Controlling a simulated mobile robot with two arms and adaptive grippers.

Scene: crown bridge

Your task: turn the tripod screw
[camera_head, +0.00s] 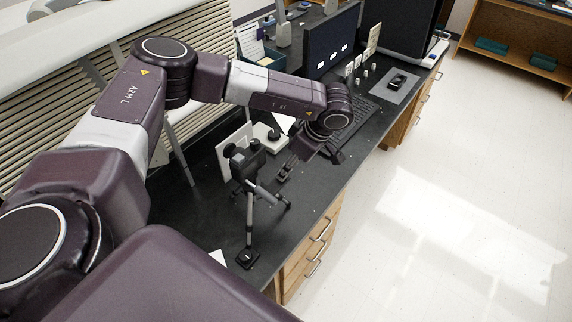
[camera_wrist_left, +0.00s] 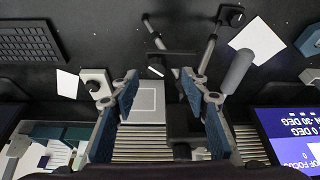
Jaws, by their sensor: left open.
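A black tripod (camera_head: 250,200) with a dark head (camera_head: 245,160) stands on the black bench, its legs spread. A grey handle (camera_head: 263,193) slants from it; it also shows in the left wrist view (camera_wrist_left: 238,72). I cannot clearly pick out the tripod screw. My left gripper (camera_head: 305,160) is just right of the tripod head in the head view. In the left wrist view my left gripper (camera_wrist_left: 170,98) is open, its blue pads apart. Dark tripod parts (camera_wrist_left: 185,122) show between the pads, close to the right one; I cannot tell whether they touch. My right gripper is not in view.
A white plate (camera_head: 234,150) stands behind the tripod, near a small white device (camera_head: 267,137). A monitor (camera_head: 331,40), keyboard (camera_head: 352,117) and several small white pieces lie farther back. The bench's front edge runs close on the right, above wooden drawers (camera_head: 312,250).

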